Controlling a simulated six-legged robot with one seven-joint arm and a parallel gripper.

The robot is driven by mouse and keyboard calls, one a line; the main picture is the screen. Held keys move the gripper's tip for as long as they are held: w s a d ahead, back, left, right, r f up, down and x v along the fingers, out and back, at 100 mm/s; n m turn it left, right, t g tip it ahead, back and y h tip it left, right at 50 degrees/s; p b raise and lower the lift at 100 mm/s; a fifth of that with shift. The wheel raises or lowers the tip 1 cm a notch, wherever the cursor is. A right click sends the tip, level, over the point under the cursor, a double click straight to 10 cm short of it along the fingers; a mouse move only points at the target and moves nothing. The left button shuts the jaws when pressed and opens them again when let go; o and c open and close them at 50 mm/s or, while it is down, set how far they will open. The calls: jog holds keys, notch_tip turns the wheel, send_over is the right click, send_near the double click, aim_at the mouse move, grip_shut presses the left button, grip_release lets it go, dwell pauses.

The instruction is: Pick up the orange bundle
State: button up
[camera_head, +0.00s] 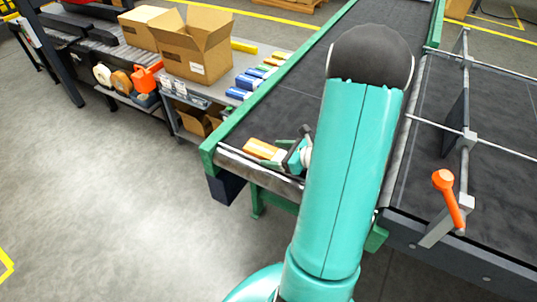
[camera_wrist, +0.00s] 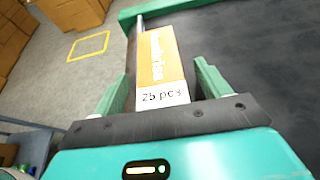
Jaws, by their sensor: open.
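The orange bundle (camera_head: 262,149) lies at the near end of the dark conveyor belt, by its end roller. In the wrist view the orange bundle (camera_wrist: 163,62) shows an orange top and a white end marked "25 pcs". My gripper (camera_head: 284,150) is at the bundle's right end in the head view. In the wrist view my gripper (camera_wrist: 160,85) is open, with one green finger on each side of the bundle's near end. A gap shows beside the fingers, more clearly on the right. The fingertips' height against the belt cannot be told.
The conveyor's green side rail (camera_head: 280,85) runs along the belt. A side table holds an open cardboard box (camera_head: 197,45) and blue bundles (camera_head: 245,83). An orange-handled lever (camera_head: 448,196) stands on the right. Floor at the left is clear.

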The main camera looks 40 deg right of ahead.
jog(key=c, duration=1.1)
